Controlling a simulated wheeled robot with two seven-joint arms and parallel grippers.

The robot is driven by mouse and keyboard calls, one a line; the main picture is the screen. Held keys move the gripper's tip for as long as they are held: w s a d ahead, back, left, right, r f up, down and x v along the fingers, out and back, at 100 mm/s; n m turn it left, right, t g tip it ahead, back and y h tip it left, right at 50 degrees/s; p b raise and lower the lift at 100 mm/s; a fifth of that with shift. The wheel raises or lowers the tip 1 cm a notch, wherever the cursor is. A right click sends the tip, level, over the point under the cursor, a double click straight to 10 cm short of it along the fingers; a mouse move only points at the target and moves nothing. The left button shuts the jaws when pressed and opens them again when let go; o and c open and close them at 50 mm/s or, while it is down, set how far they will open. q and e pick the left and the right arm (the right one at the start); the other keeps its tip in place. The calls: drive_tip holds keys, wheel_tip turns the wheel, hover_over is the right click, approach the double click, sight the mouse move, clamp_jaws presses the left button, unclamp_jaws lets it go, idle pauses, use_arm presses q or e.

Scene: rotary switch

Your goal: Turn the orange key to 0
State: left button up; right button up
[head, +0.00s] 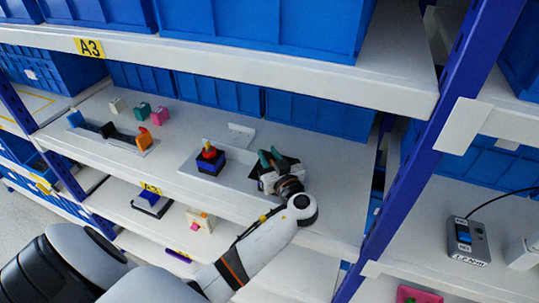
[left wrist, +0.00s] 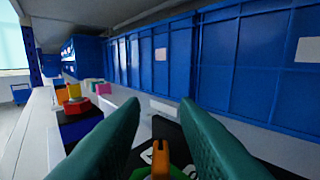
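The orange key (left wrist: 160,158) stands upright at the bottom centre of the left wrist view, on a dark switch plate (left wrist: 172,132). My left gripper (left wrist: 160,135) is open, with one teal finger on each side of the key and a visible gap to both. In the head view my left gripper (head: 270,158) is over the black switch on the middle shelf, and it hides the key. The dial marks, including the 0, cannot be read in either view. My right gripper is not in view.
A blue and black box with a red and yellow knob (head: 209,158) stands left of the gripper. Small coloured switches (head: 143,138) are farther left. Blue crates (head: 235,93) line the shelf's back, and a shelf board (head: 230,57) hangs above. A blue post (head: 387,195) is right.

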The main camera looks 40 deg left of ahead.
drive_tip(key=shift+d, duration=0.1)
use_arm(q)
clamp_jaws()
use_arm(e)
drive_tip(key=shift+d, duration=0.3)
use_arm(q)
drive_tip(key=shift+w+f+m+t+h+b, duration=0.1)
drive_tip(key=shift+f+m+t+h+b, duration=0.15)
drive_tip(key=shift+m+t+h+b, duration=0.8)
drive_tip(key=m+t+h+b, duration=0.2)
drive_tip(key=shift+w+d+t, duration=0.1)
drive_tip(key=shift+d+t, duration=0.05)
drive_tip(key=shift+t, duration=0.2)
drive_tip(key=m+t+h, duration=0.2)
drive_tip(key=h, duration=0.1)
drive_tip(key=shift+w+d+r+b, duration=0.15)
drive_tip(key=shift+d+r+b, duration=0.05)
drive_tip(key=shift+b, duration=0.2)
drive_tip(key=shift+w+d+m+t+h+p, duration=0.1)
drive_tip(key=shift+m+t+h+p, duration=0.2)
drive_tip(key=shift+m+h, duration=0.55)
drive_tip(key=shift+d+m+t+h+p, duration=0.1)
drive_tip(key=shift+m+t+h, duration=0.35)
drive_tip(key=shift+h, duration=0.55)
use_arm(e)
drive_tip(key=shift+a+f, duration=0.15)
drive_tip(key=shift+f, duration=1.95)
use_arm(q)
drive_tip(key=shift+m+h, duration=0.25)
drive_tip(key=shift+h, duration=0.05)
